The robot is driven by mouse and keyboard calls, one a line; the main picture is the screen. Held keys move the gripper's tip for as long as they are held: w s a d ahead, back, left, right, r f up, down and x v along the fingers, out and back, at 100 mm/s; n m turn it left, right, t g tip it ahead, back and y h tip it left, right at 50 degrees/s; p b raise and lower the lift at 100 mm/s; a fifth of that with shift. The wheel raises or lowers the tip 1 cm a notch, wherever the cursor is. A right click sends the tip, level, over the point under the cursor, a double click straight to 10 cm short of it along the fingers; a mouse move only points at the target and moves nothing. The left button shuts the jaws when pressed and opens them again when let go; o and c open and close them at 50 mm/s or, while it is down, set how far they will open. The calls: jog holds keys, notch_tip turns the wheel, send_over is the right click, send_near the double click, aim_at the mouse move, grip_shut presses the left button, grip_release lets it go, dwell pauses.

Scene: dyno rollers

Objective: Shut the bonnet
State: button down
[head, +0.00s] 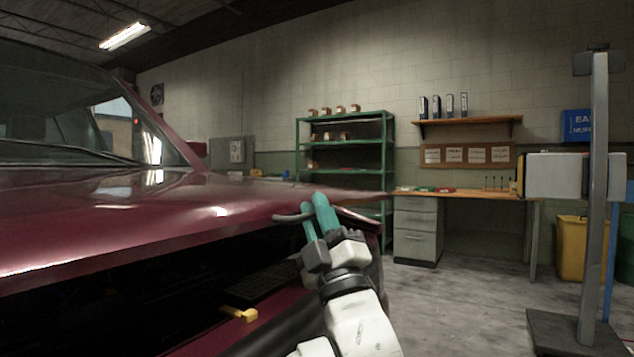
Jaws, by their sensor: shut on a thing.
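The maroon bonnet (150,212) of the car fills the left of the head view. It stands partly raised, with a dark open gap under its front edge. A grey curved handle (285,218) sticks out at the bonnet's front edge. My gripper (317,212), with teal fingers, is shut on this handle near the bonnet's right front corner. The fingers hide the part of the handle between them.
A yellow piece (240,314) shows in the engine bay under the bonnet. A green shelf rack (345,171), a workbench (465,195) and a grey post (594,200) stand beyond. The concrete floor (455,295) between them is clear.

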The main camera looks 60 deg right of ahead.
jog(key=shift+w+d+f, duration=0.1)
jog(key=shift+w+f, duration=0.05)
jog(key=shift+f, duration=0.8)
jog(key=c, duration=1.4)
grip_release()
jog(key=shift+c, duration=0.2)
